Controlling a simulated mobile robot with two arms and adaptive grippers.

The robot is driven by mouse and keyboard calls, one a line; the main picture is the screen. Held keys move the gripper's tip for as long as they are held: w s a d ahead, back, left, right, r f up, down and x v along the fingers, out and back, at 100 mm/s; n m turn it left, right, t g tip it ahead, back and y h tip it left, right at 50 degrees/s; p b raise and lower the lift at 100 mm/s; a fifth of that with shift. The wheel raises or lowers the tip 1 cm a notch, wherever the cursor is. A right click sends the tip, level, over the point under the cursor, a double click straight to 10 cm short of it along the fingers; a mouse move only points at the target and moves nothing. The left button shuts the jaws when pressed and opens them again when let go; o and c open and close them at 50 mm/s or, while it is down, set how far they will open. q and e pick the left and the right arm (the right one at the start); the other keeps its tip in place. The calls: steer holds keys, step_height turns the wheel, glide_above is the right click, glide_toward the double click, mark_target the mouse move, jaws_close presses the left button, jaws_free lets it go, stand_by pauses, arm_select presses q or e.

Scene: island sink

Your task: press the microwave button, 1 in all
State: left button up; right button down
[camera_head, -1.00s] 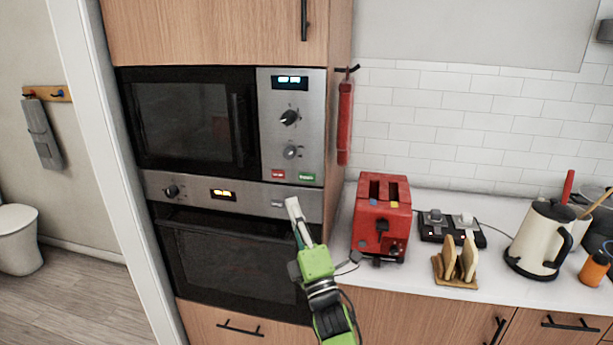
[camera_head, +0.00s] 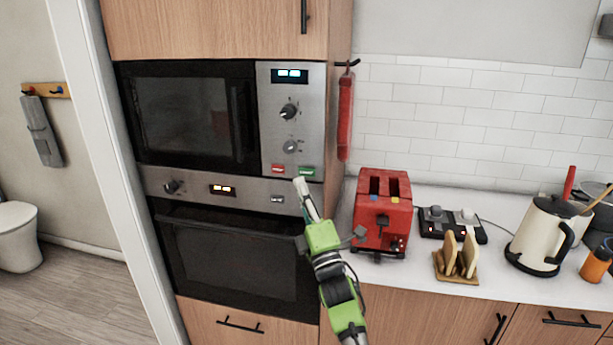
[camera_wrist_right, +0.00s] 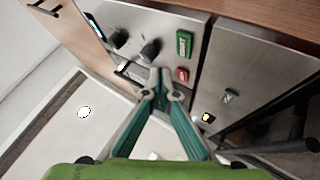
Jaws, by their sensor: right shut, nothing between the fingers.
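The microwave (camera_head: 187,119) is built into the wooden cabinet, its door shut. My left gripper is out of view.
The oven (camera_head: 235,262) sits directly below the microwave, with its own control strip. On the counter to the right stand a red toaster (camera_head: 383,215), a toast rack (camera_head: 457,262) and a kettle (camera_head: 541,236). A red cloth-like item (camera_head: 345,115) hangs beside the cabinet.

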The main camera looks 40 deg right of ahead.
mark_target(307, 172)
steer(key=shift+w+d+b, duration=0.6)
steer(key=shift+w+d, duration=0.4)
steer(key=shift+d, duration=0.2)
stand_by(0.6)
steer(key=shift+w+d+b, duration=0.25)
steer(key=shift+d+b, duration=0.05)
